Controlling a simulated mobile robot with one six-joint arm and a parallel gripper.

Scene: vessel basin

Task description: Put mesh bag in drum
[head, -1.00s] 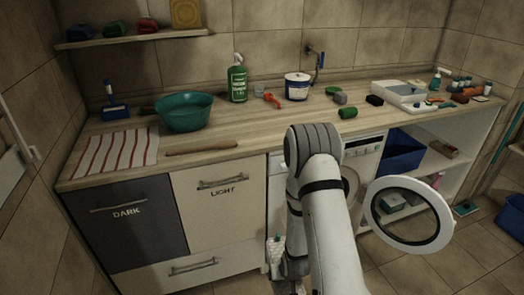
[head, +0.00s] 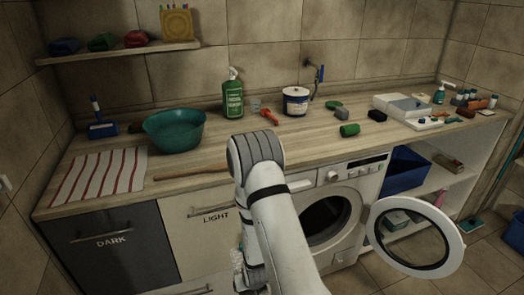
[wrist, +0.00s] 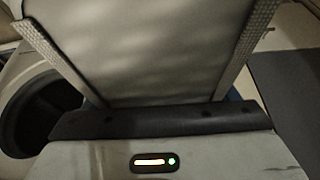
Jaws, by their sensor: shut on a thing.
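The drum (head: 323,218) is a dark round opening in the white washing machine under the counter. The machine's round door (head: 415,237) stands open to the right. A pale mesh bag (head: 237,258) shows partly at the left of my arm, low in front of the light drawer. In the wrist view my gripper (wrist: 155,122) is shut on the mesh bag (wrist: 150,55), whose pale panel with woven edges fills the middle. The fingertips are hidden. The dark drum opening (wrist: 35,115) shows at the left there, apart from the bag.
The counter (head: 215,160) holds a teal bowl (head: 175,131), a green spray bottle (head: 233,98) and a white tub (head: 296,101). Dark and light drawer fronts are left of the machine. A blue bin (head: 403,172) sits on the right shelf.

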